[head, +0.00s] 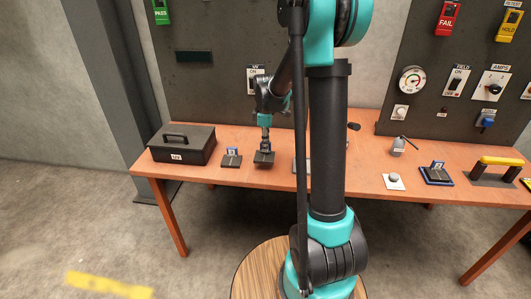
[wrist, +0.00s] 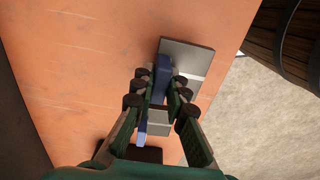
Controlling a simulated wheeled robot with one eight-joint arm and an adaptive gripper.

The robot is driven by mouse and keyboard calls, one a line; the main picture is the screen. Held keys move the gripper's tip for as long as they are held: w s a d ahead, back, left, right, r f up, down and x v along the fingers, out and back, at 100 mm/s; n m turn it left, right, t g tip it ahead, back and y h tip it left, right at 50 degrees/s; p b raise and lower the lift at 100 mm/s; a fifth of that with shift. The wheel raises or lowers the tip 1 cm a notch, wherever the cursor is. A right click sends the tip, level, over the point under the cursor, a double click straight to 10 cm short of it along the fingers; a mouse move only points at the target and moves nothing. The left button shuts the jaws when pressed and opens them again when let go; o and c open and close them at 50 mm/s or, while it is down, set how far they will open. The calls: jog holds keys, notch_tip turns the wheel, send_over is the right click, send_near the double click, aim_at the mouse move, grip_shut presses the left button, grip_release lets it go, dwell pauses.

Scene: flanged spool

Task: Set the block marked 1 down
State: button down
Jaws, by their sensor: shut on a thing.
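My gripper (head: 264,147) is low over the orange table, left of my column in the head view. In the wrist view my gripper (wrist: 160,92) has its fingers closed on both sides of a dark blue block (wrist: 162,72). No number can be read on the block. A grey plate (wrist: 192,55) with a pale stripe lies below the block and fingers. I cannot tell whether the block touches the plate. The fingers hide part of the block and plate.
A small stand with a blue-and-white piece (head: 231,157) is just left of my gripper. A black case (head: 181,144) stands farther left. Bare table (head: 220,178) shows in front. A wooden barrel-like thing (wrist: 285,40) is beyond the table edge in the wrist view.

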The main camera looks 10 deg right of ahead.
jog(key=shift+f, duration=1.9)
jog(key=c, duration=1.5)
grip_release()
jog(key=shift+f, duration=0.1)
jog(key=shift+c, duration=0.2)
notch_tip(320, 180, up, 12)
jog(key=shift+f, duration=0.15)
jog(key=shift+s+r, duration=0.15)
jog(key=shift+r, duration=0.05)
jog(key=s+d+f+m+t, duration=0.1)
jog(key=s+f+m, duration=0.2)
jog(key=s, duration=0.5)
jog(key=s+d+f+m+t, duration=0.1)
jog(key=s+f+m, duration=0.2)
jog(key=s+m, duration=0.3)
jog(key=s+d+f+m+t, duration=0.1)
jog(key=s+m, duration=0.4)
jog(key=s, duration=0.5)
notch_tip(320, 180, down, 3)
jog(key=shift+s+d+r+t, duration=0.15)
jog(key=shift+s+r+t, duration=0.05)
jog(key=shift+t, duration=0.4)
